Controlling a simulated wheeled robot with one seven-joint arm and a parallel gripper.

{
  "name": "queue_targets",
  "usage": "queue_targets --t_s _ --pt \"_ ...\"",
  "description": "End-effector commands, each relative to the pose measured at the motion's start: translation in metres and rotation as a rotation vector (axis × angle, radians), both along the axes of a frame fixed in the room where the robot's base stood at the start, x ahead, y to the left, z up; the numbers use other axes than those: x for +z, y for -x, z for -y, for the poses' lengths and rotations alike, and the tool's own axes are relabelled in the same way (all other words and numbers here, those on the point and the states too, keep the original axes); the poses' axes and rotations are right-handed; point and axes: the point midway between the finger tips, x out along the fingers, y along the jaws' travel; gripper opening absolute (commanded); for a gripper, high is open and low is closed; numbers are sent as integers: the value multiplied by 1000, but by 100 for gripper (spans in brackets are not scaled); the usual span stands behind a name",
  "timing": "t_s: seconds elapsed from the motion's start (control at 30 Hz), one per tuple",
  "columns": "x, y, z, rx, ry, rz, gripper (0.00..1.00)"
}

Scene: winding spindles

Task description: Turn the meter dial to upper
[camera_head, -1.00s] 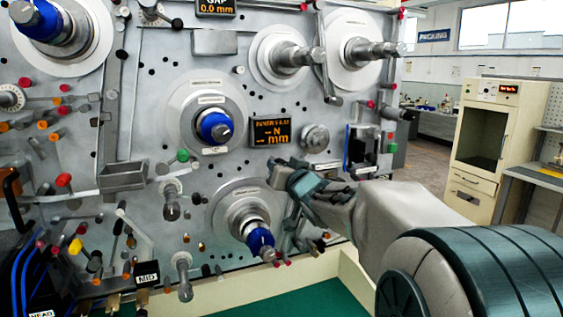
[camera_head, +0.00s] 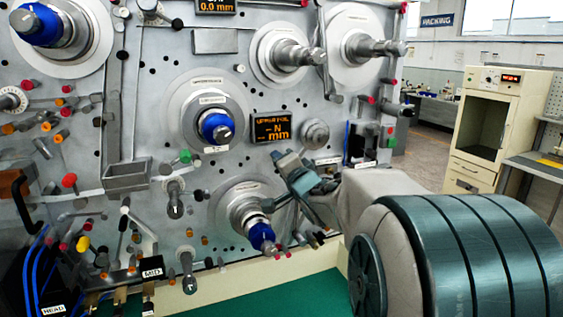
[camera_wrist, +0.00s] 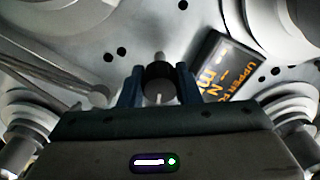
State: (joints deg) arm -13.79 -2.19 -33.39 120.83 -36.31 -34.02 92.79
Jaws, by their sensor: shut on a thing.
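The meter dial (camera_wrist: 158,78) is a small black round knob with a pale pointer line, seen in the wrist view. My gripper (camera_wrist: 160,86) is shut on it, with one dark blue finger on each side. In the head view my gripper (camera_head: 285,162) is at the panel, below the meter display, and hides the dial. The meter display (camera_head: 271,128) is a black box with orange text; its top line seems to read "UPPER FOIL", with N and mm below. The display also shows tilted in the wrist view (camera_wrist: 222,66).
The grey machine panel (camera_head: 150,80) carries several protruding spindles. A blue-tipped spindle (camera_head: 262,236) sticks out just below left of my gripper, and another (camera_head: 216,128) above left. A round grey knob (camera_head: 315,134) sits right of the display. A cream cabinet (camera_head: 490,140) stands farther right.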

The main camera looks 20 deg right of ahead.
Motion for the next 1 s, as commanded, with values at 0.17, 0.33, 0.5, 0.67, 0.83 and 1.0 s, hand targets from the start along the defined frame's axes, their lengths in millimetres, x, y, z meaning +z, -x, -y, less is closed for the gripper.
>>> queue_targets --t_s 0.17,0.33,0.5,0.67,0.83,1.0 --pt "1 0 0 1 -53 2 7" --pt "1 0 0 1 -74 3 7" --pt "1 0 0 1 -79 3 7" --pt "1 0 0 1 -78 3 7" --pt "1 0 0 1 -78 2 52" --pt "1 0 0 0 -77 1 52"
